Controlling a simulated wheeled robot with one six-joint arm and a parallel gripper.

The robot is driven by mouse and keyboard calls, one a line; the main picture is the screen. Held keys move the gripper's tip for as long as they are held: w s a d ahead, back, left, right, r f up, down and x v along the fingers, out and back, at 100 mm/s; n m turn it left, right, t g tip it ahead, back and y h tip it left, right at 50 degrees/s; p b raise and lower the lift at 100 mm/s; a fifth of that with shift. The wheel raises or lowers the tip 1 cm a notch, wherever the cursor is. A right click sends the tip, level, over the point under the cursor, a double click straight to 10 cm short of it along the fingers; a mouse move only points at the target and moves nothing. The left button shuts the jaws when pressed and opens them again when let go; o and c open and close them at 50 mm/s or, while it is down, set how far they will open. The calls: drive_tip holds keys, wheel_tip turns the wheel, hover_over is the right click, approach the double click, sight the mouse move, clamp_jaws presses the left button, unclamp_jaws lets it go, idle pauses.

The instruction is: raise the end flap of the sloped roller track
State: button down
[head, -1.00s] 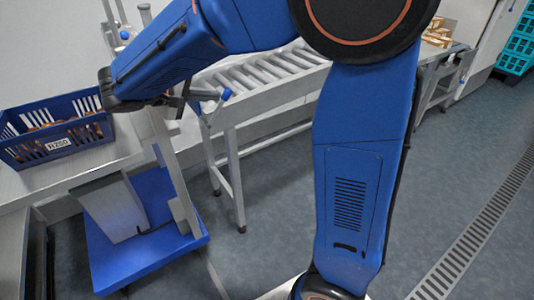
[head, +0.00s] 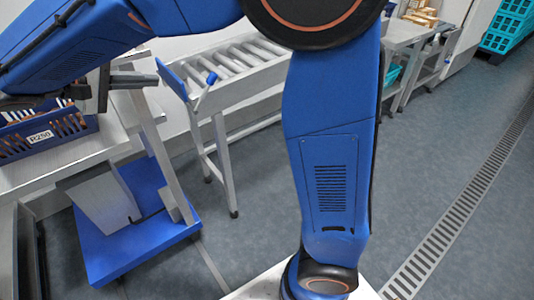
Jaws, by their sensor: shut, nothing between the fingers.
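The sloped roller track (head: 240,82) stands behind my arm, with its near lower end toward the left. At that end, the end flap (head: 172,80) is a narrow blue plate, tilted upright across the track. A blue-tipped lever (head: 209,82) sticks up beside it. My gripper (head: 100,90) is at the left, above the crate and apart from the flap. It is shut and empty. My forearm hides part of it, and its fingertips are hard to make out.
A blue crate (head: 62,146) labelled R250 holds brown dates on the left bench. The floor (head: 440,150) at right is clear.

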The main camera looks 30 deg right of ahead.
drive_tip(key=s+d+f+g+y, duration=0.2)
drive_tip(key=s+d+f, duration=0.15)
drive_tip(key=d, duration=0.45)
drive_tip(key=s+d+f+g+y, duration=0.1)
drive_tip(key=s+d+f+y, duration=0.1)
drive_tip(key=s+d, duration=0.45)
drive_tip(key=s+d+f+m+y, duration=0.2)
drive_tip(key=s+f+m+y, duration=0.1)
drive_tip(key=s+f+y, duration=0.1)
drive_tip(key=s+d+f+m+y, duration=0.2)
drive_tip(key=s+f+y, duration=0.3)
drive_tip(key=s, duration=0.4)
drive_tip(key=shift+d+f+m, duration=0.4)
drive_tip(key=shift+d+f, duration=0.15)
drive_tip(key=shift+s+d+r+n+t+h, duration=0.1)
drive_tip(key=shift+s+d+n+t+h, duration=0.15)
drive_tip(key=shift+s+d+n+t, duration=0.4)
drive_tip(key=shift+s+d+r+n+t+h, duration=0.1)
drive_tip(key=shift+s+d+n+t+h, duration=0.25)
drive_tip(key=shift+n+t, duration=0.45)
drive_tip(key=shift+d, duration=0.1)
